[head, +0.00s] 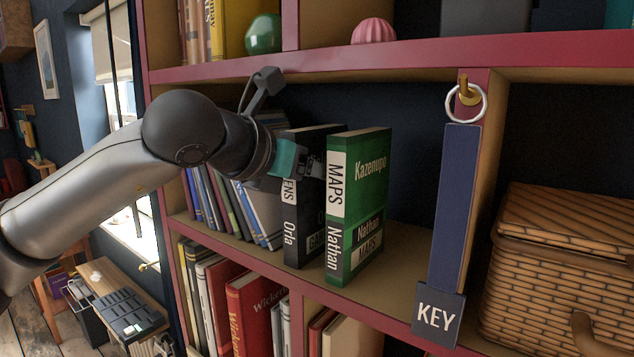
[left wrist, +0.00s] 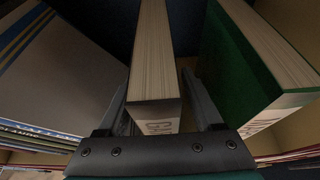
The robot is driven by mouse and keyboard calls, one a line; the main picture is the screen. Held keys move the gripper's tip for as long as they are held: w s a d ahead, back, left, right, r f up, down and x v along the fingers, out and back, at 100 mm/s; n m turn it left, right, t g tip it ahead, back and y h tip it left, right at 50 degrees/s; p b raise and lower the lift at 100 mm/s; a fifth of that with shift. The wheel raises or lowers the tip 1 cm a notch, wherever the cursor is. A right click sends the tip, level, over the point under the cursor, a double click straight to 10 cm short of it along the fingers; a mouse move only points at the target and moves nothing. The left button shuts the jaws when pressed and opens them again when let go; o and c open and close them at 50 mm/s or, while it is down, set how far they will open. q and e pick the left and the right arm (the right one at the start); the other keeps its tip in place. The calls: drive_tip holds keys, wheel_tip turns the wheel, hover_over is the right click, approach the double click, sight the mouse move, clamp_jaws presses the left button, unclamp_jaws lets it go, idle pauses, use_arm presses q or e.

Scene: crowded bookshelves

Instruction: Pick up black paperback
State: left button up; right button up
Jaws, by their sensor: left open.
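The black paperback (head: 305,215) stands upright on the middle shelf, its spine lettered "Orla" facing out. In the left wrist view its pale page edge (left wrist: 153,55) lies between my fingers. My left gripper (head: 312,168) is at the upper part of this book, open, with one finger on each side of it. In the left wrist view the left gripper (left wrist: 160,95) shows dark gaps beside the book. Part of the book's top and spine is hidden behind the gripper. My right gripper is in neither view.
A thick green book, "Maps" (head: 358,205), stands close on the right. Several leaning thin books (head: 228,205) are on the left. The shelf above (head: 350,62) is close over the arm. A shelf divider (head: 480,200) with a hanging key tag (head: 437,318) and a wicker basket (head: 565,270) are farther right.

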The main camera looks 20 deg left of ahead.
use_arm(q)
drive_tip(key=shift+w+f, duration=0.1)
drive_tip(key=shift+w, duration=0.05)
clamp_jaws()
idle(0.4)
idle(0.4)
